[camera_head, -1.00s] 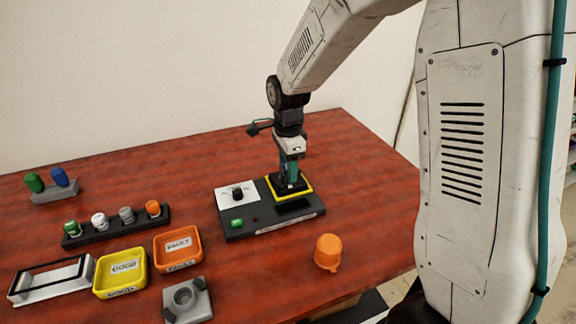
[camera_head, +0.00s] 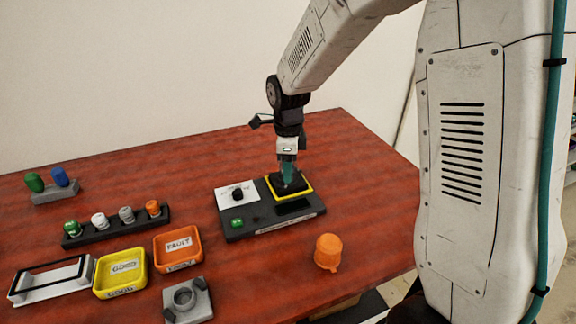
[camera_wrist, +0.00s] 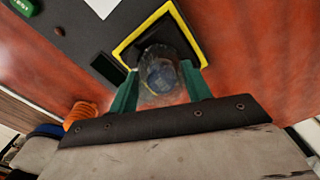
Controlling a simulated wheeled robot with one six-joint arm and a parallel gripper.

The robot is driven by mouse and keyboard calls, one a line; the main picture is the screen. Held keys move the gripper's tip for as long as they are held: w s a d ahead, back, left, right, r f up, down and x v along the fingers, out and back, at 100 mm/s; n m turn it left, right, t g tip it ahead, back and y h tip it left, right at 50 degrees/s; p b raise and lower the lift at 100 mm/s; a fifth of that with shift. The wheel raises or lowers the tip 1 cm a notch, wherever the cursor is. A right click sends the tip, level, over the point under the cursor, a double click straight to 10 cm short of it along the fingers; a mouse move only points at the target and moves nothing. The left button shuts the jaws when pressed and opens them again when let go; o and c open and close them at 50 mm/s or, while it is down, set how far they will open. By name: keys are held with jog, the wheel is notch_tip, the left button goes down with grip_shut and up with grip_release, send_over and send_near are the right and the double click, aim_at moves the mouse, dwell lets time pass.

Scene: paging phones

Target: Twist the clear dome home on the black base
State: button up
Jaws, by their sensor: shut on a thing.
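My gripper (camera_head: 288,174) points straight down over the yellow-edged square of the dark test unit. In the wrist view my gripper (camera_wrist: 160,92) has its two green fingers shut on the clear dome (camera_wrist: 158,68), one on each side. A bluish part shows through the dome. The black base (camera_head: 289,186) sits inside the yellow frame (camera_head: 309,190) under the gripper; it also shows in the wrist view (camera_wrist: 160,36). The dome is at the black base, upright over it; whether it is fully seated cannot be told.
A yellow tray (camera_head: 121,273), an orange tray (camera_head: 178,248), a grey fixture (camera_head: 188,300) and a rack (camera_head: 117,229) stand left.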

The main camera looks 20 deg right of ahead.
jog(key=shift+m, duration=1.1)
jog(key=shift+m, duration=1.2)
jog(key=o, duration=1.3)
jog(key=shift+c, duration=0.2)
jog(key=shift+r, duration=3)
